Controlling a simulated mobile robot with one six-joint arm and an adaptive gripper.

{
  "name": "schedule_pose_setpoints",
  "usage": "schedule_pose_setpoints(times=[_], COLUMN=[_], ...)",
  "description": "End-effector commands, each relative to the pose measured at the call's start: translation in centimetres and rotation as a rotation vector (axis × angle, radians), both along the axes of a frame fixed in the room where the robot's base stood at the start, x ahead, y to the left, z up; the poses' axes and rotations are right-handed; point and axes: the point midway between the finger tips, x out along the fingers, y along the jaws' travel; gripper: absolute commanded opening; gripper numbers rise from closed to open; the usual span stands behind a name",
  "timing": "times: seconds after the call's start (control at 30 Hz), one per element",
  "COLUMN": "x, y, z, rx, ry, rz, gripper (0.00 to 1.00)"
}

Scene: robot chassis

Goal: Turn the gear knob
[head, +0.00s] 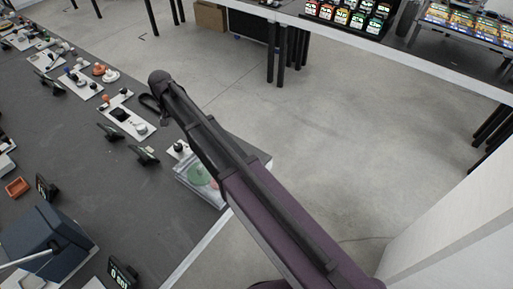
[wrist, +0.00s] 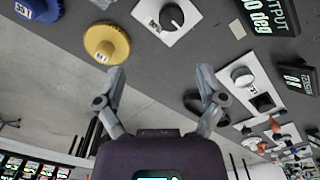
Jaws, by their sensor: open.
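A black round knob (wrist: 172,17) with a white pointer line sits on a white plate at the top of the wrist view. I take it as the gear knob. In the head view, a black knob (head: 180,147) shows at the table's right edge, behind a clear case with a green disc (head: 201,175). A yellow disc (wrist: 107,43) and a blue disc (wrist: 40,8) lie left of the knob in the wrist view. My gripper (wrist: 160,78) is open and empty, apart from the knob, its fingers spread below it in the picture. In the head view my arm hides most of the gripper.
A black output display (wrist: 268,14) stands right of the knob. A white knob (wrist: 242,76) on a white plate is further right. The dark table (head: 95,165) carries several other plates and displays. Open floor (head: 330,140) lies right of the table.

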Motion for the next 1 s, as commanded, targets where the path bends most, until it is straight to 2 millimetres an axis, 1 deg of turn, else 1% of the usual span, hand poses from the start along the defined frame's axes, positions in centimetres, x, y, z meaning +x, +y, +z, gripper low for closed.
schedule_pose_setpoints(times=[0.03,0.47,1.0], x=[-0.1,-0.6,-1.8], y=[-0.8,-6.6,-13.7], z=[-0.4,-1.9,-3.8], rx=[0.000,0.000,0.000], ry=[0.000,0.000,0.000], rz=[-0.003,-0.012,-0.024], gripper=[0.89,0.89,0.89])
